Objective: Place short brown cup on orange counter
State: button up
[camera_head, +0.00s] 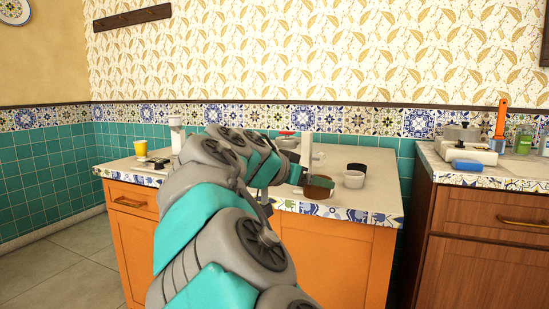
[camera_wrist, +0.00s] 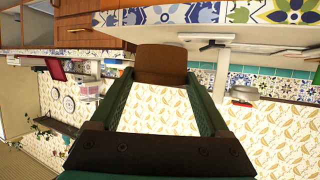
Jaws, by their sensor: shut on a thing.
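The short brown cup (camera_head: 318,187) is at my gripper's fingertips, over the front part of the orange counter (camera_head: 381,188). I cannot tell whether its base touches the countertop. In the wrist view, the brown cup (camera_wrist: 160,63) sits between the two green fingers. My gripper (camera_head: 302,180) is shut on it, and my arm hides the middle of the counter. The orange counter has a pale top, a patterned tile edge and orange doors.
A yellow cup (camera_head: 141,148) is at the counter's left. A brown wooden counter (camera_head: 480,240) stands right, holding a blue item (camera_head: 467,165). The orange counter's right end looks clear.

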jog(key=w+d, duration=0.3)
jog(key=w, duration=0.1)
jog(key=w+d+f+p, duration=0.1)
jog(key=w+d, duration=0.3)
jog(key=w+d+p, duration=0.1)
jog(key=w+d, duration=0.2)
jog(key=w, duration=0.1)
jog(key=shift+w+d+f, duration=0.2)
jog(key=shift+w, duration=0.2)
jog(key=shift+f, duration=1.8)
jog(key=shift+f, duration=0.2)
jog(key=o, duration=1.2)
jog(key=shift+r, duration=0.1)
jog(key=shift+c, duration=0.2)
jog(key=shift+r, duration=0.2)
jog(key=shift+b+v, duration=0.55)
jog(key=shift+v, duration=5.45)
jog(key=shift+s+f, duration=0.1)
jog(key=shift+f, duration=0.05)
